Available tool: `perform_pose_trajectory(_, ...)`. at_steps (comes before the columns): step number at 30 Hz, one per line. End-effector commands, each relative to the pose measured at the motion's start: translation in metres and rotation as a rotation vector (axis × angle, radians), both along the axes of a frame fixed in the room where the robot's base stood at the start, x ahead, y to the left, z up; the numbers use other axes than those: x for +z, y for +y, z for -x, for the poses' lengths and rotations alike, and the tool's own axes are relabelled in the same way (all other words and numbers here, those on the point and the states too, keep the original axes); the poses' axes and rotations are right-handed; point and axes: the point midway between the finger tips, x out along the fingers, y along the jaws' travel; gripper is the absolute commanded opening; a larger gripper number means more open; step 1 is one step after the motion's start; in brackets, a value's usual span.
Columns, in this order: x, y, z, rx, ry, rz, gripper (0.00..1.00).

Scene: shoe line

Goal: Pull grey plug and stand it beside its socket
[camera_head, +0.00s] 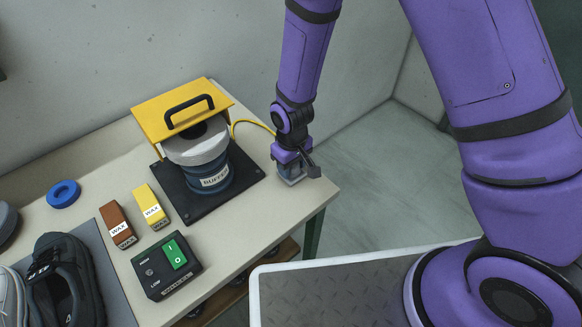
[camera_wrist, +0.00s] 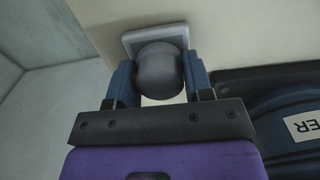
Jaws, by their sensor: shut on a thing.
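The grey plug (camera_wrist: 158,72) sits between the two fingers of my gripper (camera_wrist: 158,82) in the wrist view, and the fingers are shut on it. The light grey socket (camera_wrist: 154,36) shows just beyond the plug, on the pale table. I cannot tell whether the plug is still seated in it. In the head view my gripper (camera_head: 290,174) is low at the table's right corner, and it mostly hides the plug. A pale part of the socket (camera_head: 291,182) shows under the fingers.
The buffer (camera_head: 205,165) with its yellow hood (camera_head: 160,107) stands on a dark base left of my gripper. A yellow cable (camera_head: 252,123) runs between them. Wax bars, a switch box (camera_head: 167,265), a blue ring (camera_head: 63,194) and shoes are farther left. The table edge is close to my gripper.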

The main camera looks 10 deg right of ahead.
Motion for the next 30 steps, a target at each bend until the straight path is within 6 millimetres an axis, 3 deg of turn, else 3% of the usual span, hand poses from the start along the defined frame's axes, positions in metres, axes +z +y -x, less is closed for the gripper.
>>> perform_pose_trajectory(30, 0.035, 0.0, 0.0, 0.0, -0.001, -0.001, 0.09)
